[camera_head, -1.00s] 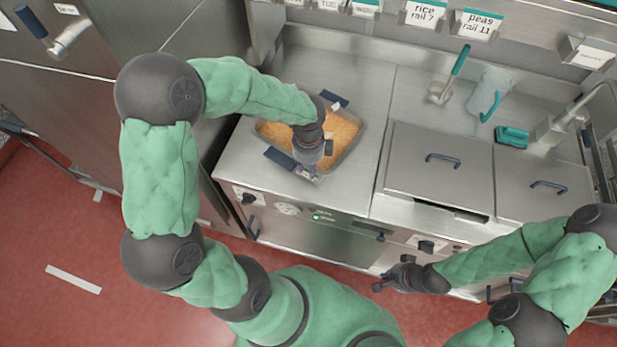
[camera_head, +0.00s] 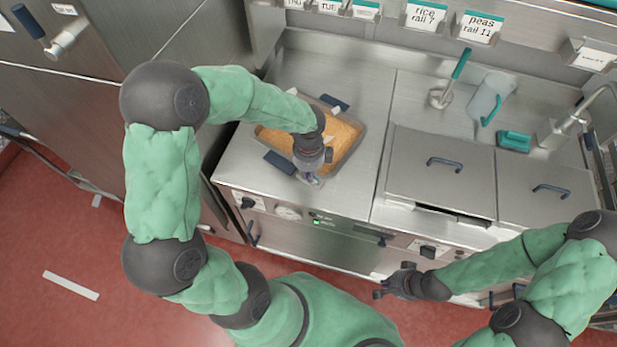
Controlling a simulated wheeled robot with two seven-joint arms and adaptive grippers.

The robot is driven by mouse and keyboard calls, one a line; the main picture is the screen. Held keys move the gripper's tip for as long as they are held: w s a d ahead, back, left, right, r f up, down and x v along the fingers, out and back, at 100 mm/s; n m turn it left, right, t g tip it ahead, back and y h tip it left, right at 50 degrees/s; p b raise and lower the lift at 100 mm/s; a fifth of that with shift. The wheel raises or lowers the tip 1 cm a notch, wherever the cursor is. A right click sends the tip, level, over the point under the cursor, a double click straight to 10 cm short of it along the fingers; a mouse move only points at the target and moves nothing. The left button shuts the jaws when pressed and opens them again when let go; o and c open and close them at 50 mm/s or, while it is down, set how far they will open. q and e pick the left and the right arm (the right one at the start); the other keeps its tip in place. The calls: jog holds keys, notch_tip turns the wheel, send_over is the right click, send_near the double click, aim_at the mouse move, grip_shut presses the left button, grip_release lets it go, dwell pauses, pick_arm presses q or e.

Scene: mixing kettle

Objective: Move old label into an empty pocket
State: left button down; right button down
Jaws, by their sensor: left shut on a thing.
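My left gripper (camera_head: 311,176) points down at the front corner of a metal pan (camera_head: 340,163) filled with orange food. It is shut on a small pale piece at the pan's front edge, which looks like the old label; the fingers hide most of it and I cannot read it. Whether it touches the pan is not clear. Label pockets run along the rail at the top, with cards reading "rice rail 7" (camera_head: 426,15) and "peas rail 11" (camera_head: 478,27). I cannot tell which pocket is empty. My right gripper (camera_head: 391,282) is open and empty before the counter front.
Two lidded wells (camera_head: 440,172) fill the right of the counter. The steel top behind the pan is clear.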

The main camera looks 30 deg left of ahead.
pick_arm(q)
jog(key=shift+s+f+p, duration=0.1)
jog(key=shift+s+p, duration=0.25)
jog(key=shift+p, duration=0.05)
jog(key=shift+w, duration=0.1)
jog(key=shift+r, duration=0.35)
notch_tip(320, 180, up, 5)
jog(key=p, duration=0.4)
jog(key=shift+w+p, duration=0.15)
jog(key=shift+p, duration=0.2)
